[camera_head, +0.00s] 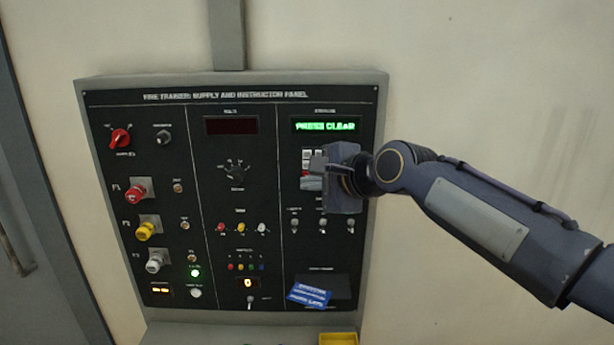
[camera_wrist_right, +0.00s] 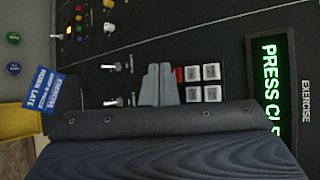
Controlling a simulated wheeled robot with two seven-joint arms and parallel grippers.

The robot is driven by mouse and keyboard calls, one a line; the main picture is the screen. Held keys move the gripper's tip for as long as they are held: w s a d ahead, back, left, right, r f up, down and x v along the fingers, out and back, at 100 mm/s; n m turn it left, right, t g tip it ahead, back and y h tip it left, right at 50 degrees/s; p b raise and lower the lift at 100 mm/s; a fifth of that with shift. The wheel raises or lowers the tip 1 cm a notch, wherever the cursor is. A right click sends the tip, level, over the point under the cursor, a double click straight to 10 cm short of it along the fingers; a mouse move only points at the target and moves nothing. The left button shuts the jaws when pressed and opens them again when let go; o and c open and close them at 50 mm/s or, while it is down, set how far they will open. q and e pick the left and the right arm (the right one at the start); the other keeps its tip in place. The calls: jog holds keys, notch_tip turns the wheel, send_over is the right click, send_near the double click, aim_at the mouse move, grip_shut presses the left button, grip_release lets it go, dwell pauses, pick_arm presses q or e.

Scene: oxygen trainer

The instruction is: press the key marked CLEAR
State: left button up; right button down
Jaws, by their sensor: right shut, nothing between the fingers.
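The panel (camera_head: 265,200) is on the wall, and its green display (camera_head: 326,127) reads PRESS CLEAR; the display is cut off in the wrist view (camera_wrist_right: 270,80). The keypad (camera_head: 307,155) is below the display, mostly hidden by my right gripper (camera_head: 313,171). The wrist view shows pale keys (camera_wrist_right: 202,83) and part of a red key (camera_wrist_right: 179,75); their markings are too small to read, so I cannot tell which is CLEAR. My right gripper's fingers (camera_wrist_right: 159,70) are shut and empty, beside the red key. I cannot tell whether they touch the panel. My left gripper is not in view.
Toggle switches (camera_head: 322,224) stick out below the keypad. A blue card (camera_head: 309,294) sits lower on the panel, above a yellow tray (camera_head: 338,339). Knobs and coloured connectors fill the panel's left side. The wall right of the panel is bare.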

jog(key=shift+w, duration=0.1)
dwell(0.7)
jog(key=shift+w+p, duration=0.3)
jog(key=shift+w, duration=0.05)
jog(key=shift+w, duration=0.3)
dwell(0.6)
jog(key=shift+s, duration=0.75)
jog(key=s, duration=0.5)
dwell(0.4)
dwell(0.5)
